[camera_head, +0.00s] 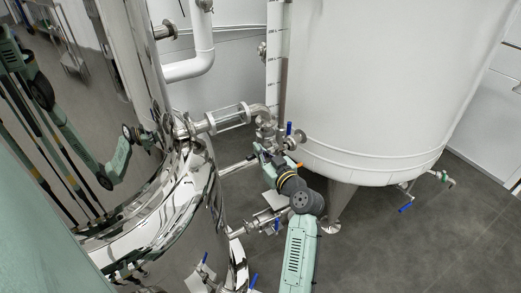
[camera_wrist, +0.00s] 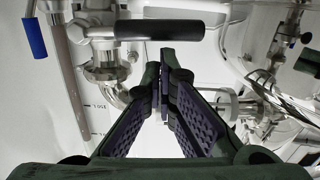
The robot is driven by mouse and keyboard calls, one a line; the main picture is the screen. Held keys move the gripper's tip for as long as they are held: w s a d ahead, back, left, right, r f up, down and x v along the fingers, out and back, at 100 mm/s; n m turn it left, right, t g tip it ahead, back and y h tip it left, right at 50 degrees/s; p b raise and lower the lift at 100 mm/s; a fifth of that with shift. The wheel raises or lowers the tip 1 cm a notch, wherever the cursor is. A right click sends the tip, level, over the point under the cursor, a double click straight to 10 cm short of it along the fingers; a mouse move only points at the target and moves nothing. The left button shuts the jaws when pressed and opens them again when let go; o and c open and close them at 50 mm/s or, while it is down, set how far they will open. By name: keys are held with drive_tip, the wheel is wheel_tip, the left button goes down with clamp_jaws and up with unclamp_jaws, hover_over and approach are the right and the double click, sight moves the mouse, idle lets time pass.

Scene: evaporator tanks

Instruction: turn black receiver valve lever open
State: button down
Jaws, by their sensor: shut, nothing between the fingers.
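The black lever (camera_wrist: 160,30) lies level across the upper middle of the wrist view, its left end joined to a steel valve (camera_wrist: 103,55). My gripper (camera_wrist: 166,55) points at it with its two dark, ridged fingers together at the tips and nothing between them. The fingertips show just below the lever's grip; I cannot tell whether they touch it. In the head view my gripper (camera_head: 262,155) is small among the pipes beside the white tank (camera_head: 375,90), and the black lever cannot be made out there.
A blue lever (camera_wrist: 35,38) hangs left of the black one. A graduated sight tube (camera_wrist: 75,90) stands nearby. A polished steel vessel (camera_head: 180,215) stands left of my arm, with pipes (camera_head: 228,118) crossing to the white tank. Grey floor (camera_head: 400,245) is free at lower right.

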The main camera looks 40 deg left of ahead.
idle(0.3)
drive_tip(key=shift+s+f+n+b, duration=0.1)
drive_tip(key=shift+f+n+b, duration=0.25)
drive_tip(key=shift+b, duration=0.7)
drive_tip(key=shift+s+f+n+b, duration=0.1)
drive_tip(key=shift+f+n+b, duration=0.3)
drive_tip(key=shift+b, duration=0.75)
drive_tip(key=w+f+n+b, duration=0.2)
drive_tip(key=f+n+b, duration=0.2)
drive_tip(key=b, duration=1.1)
drive_tip(key=w+d+f+n+t+b, duration=0.1)
drive_tip(key=f+n+b, duration=0.4)
drive_tip(key=n+b, duration=0.5)
drive_tip(key=b, duration=0.6)
drive_tip(key=shift+w+d, duration=0.25)
drive_tip(key=shift+w, duration=0.15)
drive_tip(key=shift+w+d+f+b, duration=0.1)
drive_tip(key=shift+w+b, duration=0.05)
drive_tip(key=shift+b, duration=0.2)
